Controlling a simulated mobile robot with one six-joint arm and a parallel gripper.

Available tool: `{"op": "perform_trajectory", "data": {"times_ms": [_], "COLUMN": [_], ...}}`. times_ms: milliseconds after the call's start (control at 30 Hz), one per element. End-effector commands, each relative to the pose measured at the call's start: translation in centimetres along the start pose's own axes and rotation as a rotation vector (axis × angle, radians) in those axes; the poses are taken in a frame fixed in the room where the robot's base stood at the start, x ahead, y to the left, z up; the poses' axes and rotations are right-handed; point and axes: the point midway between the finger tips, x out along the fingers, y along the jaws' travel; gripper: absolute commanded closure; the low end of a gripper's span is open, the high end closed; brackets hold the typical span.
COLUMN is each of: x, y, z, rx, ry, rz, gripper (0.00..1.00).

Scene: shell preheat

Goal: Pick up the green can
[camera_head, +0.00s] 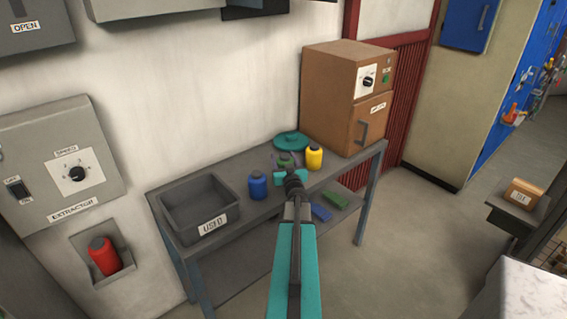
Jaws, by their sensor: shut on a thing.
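The green can (286,159) is on or just above the grey table, in front of a round teal dish. Only its upper part shows; my gripper (287,168) hides the rest. My gripper reaches in from the front and is shut on the green can. I cannot tell whether the can touches the table.
A blue can (257,185) stands to the left and a yellow can (314,158) close to the right. The teal dish (292,141) is behind. A grey bin marked USED (187,232) fills the table's left end; a brown oven (335,95) stands at the right.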

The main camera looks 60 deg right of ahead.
Motion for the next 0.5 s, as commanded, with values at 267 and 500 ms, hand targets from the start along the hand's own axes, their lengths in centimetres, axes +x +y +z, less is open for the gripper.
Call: {"op": "perform_trajectory", "data": {"times_ms": [267, 500], "x": [-1.6, -4.8], "y": [0.2, 0.8], "z": [-2.1, -2.4], "rx": [0.000, 0.000], "ry": [0.001, 0.001], "rz": [0.001, 0.002], "gripper": [0.79, 0.79]}}
